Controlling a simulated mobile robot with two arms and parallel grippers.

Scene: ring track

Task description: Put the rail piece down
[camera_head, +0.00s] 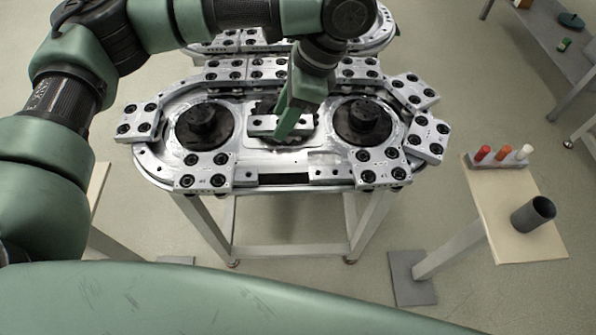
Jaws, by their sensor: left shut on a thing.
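The rail piece (263,125) is a silver block over the middle of the silver ring track (150,165), between the track's two dark round hubs. My left gripper (286,131) comes down from above and is shut on the rail piece, with its green fingers covering part of it. Whether the piece touches the surface under it is hard to tell. Several rail blocks with dark round holes sit around the track's rim, and the front edge shows a stretch without a block (285,179). My right gripper is not in view.
The left hub (204,122) and right hub (362,119) stand up on either side of the gripper. A second track unit (225,42) lies behind. At right, a small table (500,215) holds red, orange and white pegs and a dark cup (533,214).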

